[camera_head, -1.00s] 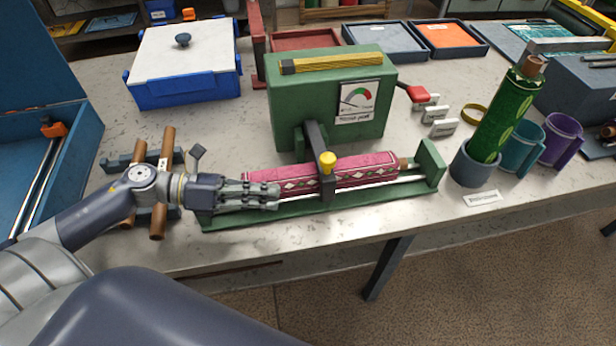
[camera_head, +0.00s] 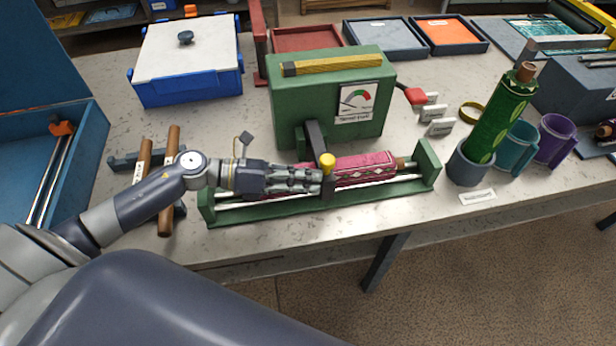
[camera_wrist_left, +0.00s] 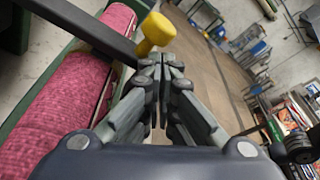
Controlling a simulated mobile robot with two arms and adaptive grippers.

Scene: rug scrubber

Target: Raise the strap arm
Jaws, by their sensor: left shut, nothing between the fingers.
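The dark strap arm (camera_head: 314,140) comes from the front of the green machine (camera_head: 330,105) and reaches down over the pink patterned rug roll (camera_head: 362,168). A yellow knob (camera_head: 327,160) sits at its front end. The roll lies in a green cradle (camera_head: 430,165) with pale rails. My left gripper (camera_head: 320,181) is shut and empty, lying over the left part of the roll with its tips beside the arm, just below the knob. In the left wrist view the knob (camera_wrist_left: 156,32) is just beyond the closed fingertips (camera_wrist_left: 160,62); contact is unclear. My right gripper is not in view.
A green roll (camera_head: 500,115) stands in a grey holder at the right, beside teal (camera_head: 516,150) and purple (camera_head: 555,140) cups. Brown rolls (camera_head: 169,190) rest on a rack under my left arm. A red lever (camera_head: 414,95) projects from the machine's right side.

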